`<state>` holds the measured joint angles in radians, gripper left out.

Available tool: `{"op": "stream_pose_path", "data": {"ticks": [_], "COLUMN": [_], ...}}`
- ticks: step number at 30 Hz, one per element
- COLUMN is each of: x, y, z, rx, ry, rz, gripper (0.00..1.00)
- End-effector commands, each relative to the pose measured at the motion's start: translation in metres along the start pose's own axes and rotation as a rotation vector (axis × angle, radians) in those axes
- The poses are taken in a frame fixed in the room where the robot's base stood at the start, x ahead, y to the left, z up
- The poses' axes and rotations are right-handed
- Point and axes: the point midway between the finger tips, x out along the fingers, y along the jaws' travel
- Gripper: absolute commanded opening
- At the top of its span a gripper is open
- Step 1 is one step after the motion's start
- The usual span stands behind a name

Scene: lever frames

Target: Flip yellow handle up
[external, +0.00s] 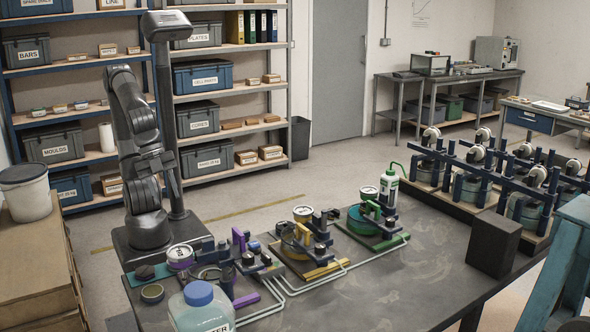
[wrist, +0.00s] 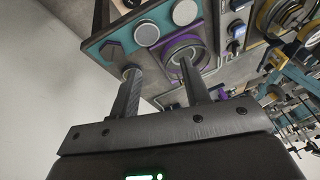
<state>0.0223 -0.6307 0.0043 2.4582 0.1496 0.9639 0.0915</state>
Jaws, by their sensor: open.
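A flat yellow bar (external: 326,271) lies along the front edge of the same unit; I cannot tell for sure which of the two is the handle meant. My gripper (wrist: 158,68) is open and empty, its two fingers well apart. In the wrist view it points toward the purple unit with its purple ring (wrist: 185,54). Yellow parts (wrist: 308,30) show at the upper right there, away from the fingers, with no contact.
A purple unit (external: 238,240) stands left of the yellow one and a green unit (external: 370,209) right of it. White pipes run along the front. A blue-capped bottle (external: 199,294), a green-nozzled bottle (external: 389,185) and a dark block (external: 494,245) stand on the bench. The front middle is bare.

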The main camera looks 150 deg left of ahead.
Motion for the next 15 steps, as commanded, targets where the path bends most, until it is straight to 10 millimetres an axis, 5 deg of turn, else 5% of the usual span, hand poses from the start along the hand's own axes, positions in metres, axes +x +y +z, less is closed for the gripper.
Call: {"op": "stream_pose_path", "data": {"ticks": [15], "x": [0.05], "y": [-0.066], "z": [-0.03], "rx": [0.634], "ry": [-0.475], "rz": [-0.248], "gripper": [0.0]}}
